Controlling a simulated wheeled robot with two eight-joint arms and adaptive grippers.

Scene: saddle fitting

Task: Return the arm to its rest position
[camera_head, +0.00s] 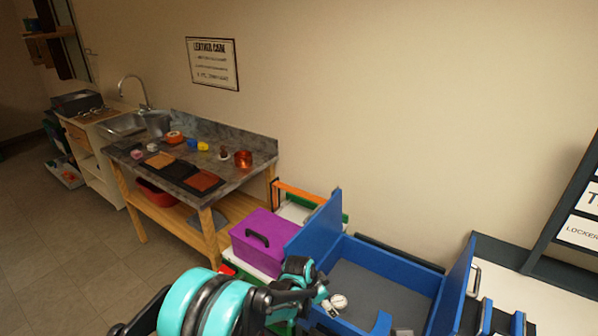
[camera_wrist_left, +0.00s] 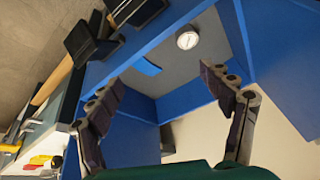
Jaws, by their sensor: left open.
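My left arm (camera_head: 205,300), teal and black, reaches in from the bottom of the head view toward a blue open box (camera_head: 395,255). In the left wrist view my left gripper (camera_wrist_left: 162,88) has its two dark fingers spread wide with nothing between them. Beyond them are the blue walls and grey floor of the box (camera_wrist_left: 140,105). A small round white-faced gauge (camera_wrist_left: 187,39) lies on the grey floor; it also shows in the head view (camera_head: 338,300), beside my arm. The fingertips are hard to make out in the head view. My right arm is not seen.
A purple case (camera_head: 262,240) stands left of the blue box. A workbench (camera_head: 130,160) with leather pieces and small pots stands further left by a sink (camera_head: 125,123). A white surface with blue holders (camera_head: 530,290) is at right. Tools with wooden handles (camera_wrist_left: 52,82) hang close in the wrist view.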

